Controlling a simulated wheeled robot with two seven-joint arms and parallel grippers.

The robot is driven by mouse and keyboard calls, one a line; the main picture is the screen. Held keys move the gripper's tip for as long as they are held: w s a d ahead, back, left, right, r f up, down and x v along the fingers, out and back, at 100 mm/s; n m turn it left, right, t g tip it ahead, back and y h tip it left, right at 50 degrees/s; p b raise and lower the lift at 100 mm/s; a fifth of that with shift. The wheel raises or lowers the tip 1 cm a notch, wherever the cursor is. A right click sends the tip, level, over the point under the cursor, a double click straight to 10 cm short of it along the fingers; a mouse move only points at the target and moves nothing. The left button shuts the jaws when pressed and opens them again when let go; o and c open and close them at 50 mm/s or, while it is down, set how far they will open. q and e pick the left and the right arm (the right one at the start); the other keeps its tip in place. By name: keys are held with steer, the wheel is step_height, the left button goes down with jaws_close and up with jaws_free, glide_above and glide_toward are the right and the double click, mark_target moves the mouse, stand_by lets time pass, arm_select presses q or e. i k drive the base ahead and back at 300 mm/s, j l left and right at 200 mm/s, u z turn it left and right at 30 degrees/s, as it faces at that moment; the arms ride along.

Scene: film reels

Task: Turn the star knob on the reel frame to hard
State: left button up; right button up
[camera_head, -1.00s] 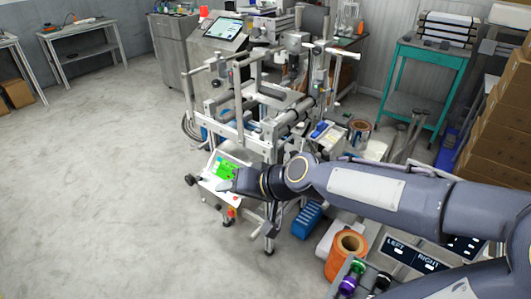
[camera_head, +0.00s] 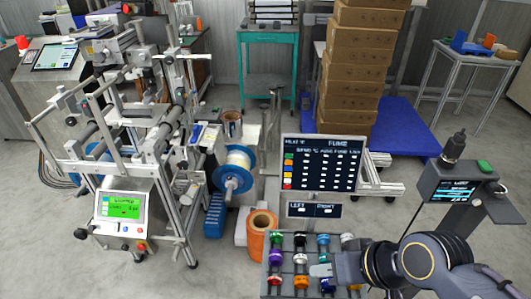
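The reel frame (camera_head: 95,150) stands at the left, a grey metal frame with rollers and bars. A green-screened panel (camera_head: 123,207) is on its lower front. A dark knob (camera_head: 80,233) sticks out to the left of the panel, and another dark knob (camera_head: 70,106) is higher on the left; I cannot tell which is the star knob or how it is set. My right gripper (camera_head: 322,271) is at the bottom right of centre, pointing left, over or in front of a rack of coloured pieces, well apart from the frame. Its finger opening is not clear. My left gripper is out of view.
The rack (camera_head: 272,285) of coloured pieces stands below a dark sign board (camera_head: 318,163). Stacked boxes (camera_head: 358,75) stand behind. Floor at lower left is clear.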

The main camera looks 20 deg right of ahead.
mark_target(183, 165)
steer(key=i+j+z, duration=0.2)
steer(key=j+z, duration=0.2)
steer(key=i+j+z, duration=0.1)
steer(key=j+z, duration=1.2)
steer(key=k+j, duration=0.1)
steer(key=j, duration=0.45)
steer(key=j+z, duration=0.1)
steer(key=j, duration=0.5)
steer(key=k+j, duration=0.15)
steer(key=j, duration=0.4)
steer(key=k+j+z, duration=0.1)
steer(key=j, duration=0.45)
